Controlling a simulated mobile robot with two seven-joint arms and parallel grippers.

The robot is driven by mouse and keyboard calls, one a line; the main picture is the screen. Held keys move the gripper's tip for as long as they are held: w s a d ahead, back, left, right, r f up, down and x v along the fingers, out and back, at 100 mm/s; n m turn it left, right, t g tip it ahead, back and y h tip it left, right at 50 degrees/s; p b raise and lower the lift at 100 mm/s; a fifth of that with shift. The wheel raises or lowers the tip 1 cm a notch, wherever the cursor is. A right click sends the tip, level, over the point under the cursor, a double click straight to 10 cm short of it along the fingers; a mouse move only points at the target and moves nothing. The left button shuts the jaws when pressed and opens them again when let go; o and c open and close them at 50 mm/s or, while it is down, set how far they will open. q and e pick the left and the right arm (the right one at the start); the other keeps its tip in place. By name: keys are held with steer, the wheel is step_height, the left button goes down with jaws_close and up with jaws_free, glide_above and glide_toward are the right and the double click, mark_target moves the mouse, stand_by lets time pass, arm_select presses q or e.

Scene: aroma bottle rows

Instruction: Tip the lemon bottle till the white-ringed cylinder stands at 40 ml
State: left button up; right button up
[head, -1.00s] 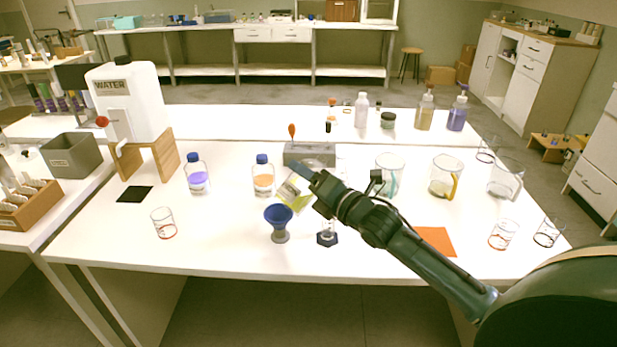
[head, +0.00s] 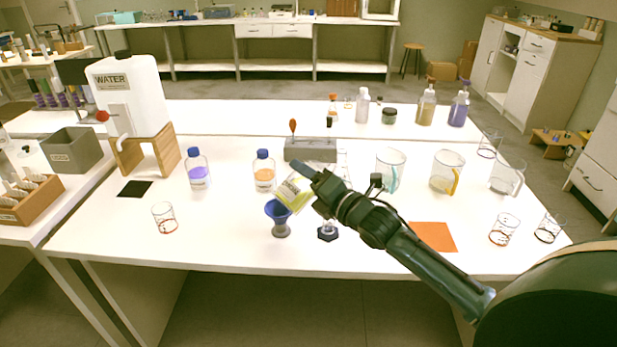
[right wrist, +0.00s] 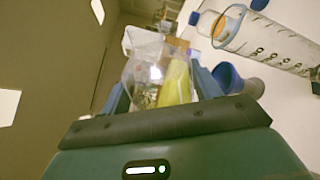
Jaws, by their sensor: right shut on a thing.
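My right gripper (head: 302,172) is shut on a clear bottle holding yellow liquid, which I take as the lemon bottle (head: 294,194). The bottle is tilted, its lower end close to the blue funnel (head: 277,209). I cannot tell whether they touch. In the right wrist view the bottle (right wrist: 145,75) sits between the fingers, with the funnel (right wrist: 228,77) beside it. A clear graduated cylinder (right wrist: 275,45) with dark marks and a pale blue ring shows there; its level is unreadable. In the head view a cylinder's dark base (head: 328,232) shows below my arm. My left gripper is not in view.
Blue-capped bottles of purple (head: 197,175) and orange (head: 264,177) liquid stand left of the funnel. A grey block (head: 310,149) is behind. Beakers (head: 446,172) stand to the right, near an orange mat (head: 433,237). The front-left table is mostly clear around a small beaker (head: 164,218).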

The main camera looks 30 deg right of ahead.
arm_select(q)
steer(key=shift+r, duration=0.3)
arm_select(e)
steer(key=shift+f+m, duration=0.2)
steer(key=shift+m, duration=0.4)
steer(key=shift+a+f+m+p, duration=0.1)
steer(key=shift+m+p, duration=0.3)
arm_select(q)
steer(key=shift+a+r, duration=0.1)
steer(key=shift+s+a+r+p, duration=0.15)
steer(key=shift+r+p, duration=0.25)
steer(key=shift+p, duration=0.55)
arm_select(e)
steer(key=shift+d+r+m, duration=0.2)
steer(key=shift+r+m, duration=0.25)
steer(key=shift+m, duration=0.45)
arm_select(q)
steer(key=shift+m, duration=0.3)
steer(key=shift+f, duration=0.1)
arm_select(e)
steer(key=shift+f, duration=0.1)
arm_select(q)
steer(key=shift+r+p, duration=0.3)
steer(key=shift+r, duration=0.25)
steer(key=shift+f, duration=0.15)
